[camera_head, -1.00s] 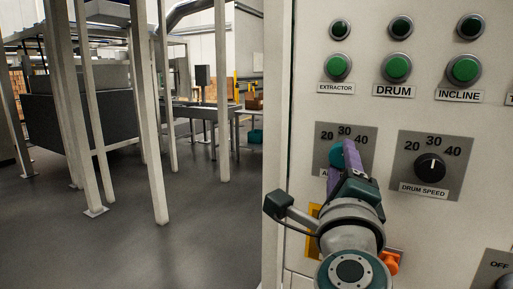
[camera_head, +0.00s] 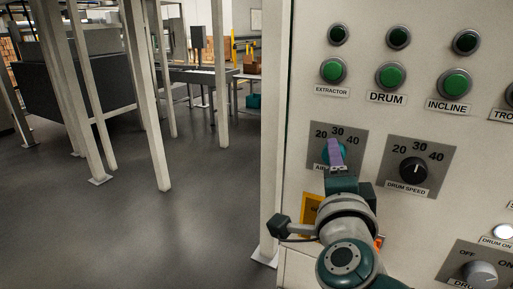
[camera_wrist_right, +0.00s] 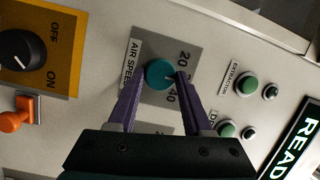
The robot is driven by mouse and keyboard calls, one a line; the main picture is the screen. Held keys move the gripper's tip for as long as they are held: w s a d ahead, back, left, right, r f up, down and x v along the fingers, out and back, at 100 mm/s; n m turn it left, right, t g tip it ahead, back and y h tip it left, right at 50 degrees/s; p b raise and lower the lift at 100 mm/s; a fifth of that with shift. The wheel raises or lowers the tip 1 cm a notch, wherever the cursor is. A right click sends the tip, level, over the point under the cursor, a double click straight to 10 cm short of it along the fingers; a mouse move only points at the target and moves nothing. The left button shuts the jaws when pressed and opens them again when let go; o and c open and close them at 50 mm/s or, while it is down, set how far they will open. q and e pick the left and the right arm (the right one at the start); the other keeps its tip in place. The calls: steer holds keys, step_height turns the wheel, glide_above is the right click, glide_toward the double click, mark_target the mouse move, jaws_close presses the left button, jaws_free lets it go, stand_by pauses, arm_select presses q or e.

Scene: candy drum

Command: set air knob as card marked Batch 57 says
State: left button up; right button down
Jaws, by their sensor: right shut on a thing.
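The teal air knob (camera_head: 325,152) sits on a grey plate marked 20, 30 and 40 on the pale panel; it also shows in the right wrist view (camera_wrist_right: 160,74) beside the AIR SPEED label. My right gripper (camera_head: 335,150) is shut on this knob, with a purple finger on each side of it in the wrist view (camera_wrist_right: 160,82). Its fingers cover part of the scale, and I cannot tell exactly where the knob points. No card marked Batch 57 is in view. My left gripper is not in view.
The black drum speed knob (camera_head: 413,170) is to the right, pointing near 30. Green buttons (camera_head: 390,76) are above. A yellow plate with a black ON/OFF knob (camera_wrist_right: 20,48) and an orange handle (camera_wrist_right: 15,116) are close by. Open floor (camera_head: 130,235) lies left of the panel.

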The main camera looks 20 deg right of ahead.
stand_by(0.3)
steer(key=shift+c, duration=1.6)
jaws_free()
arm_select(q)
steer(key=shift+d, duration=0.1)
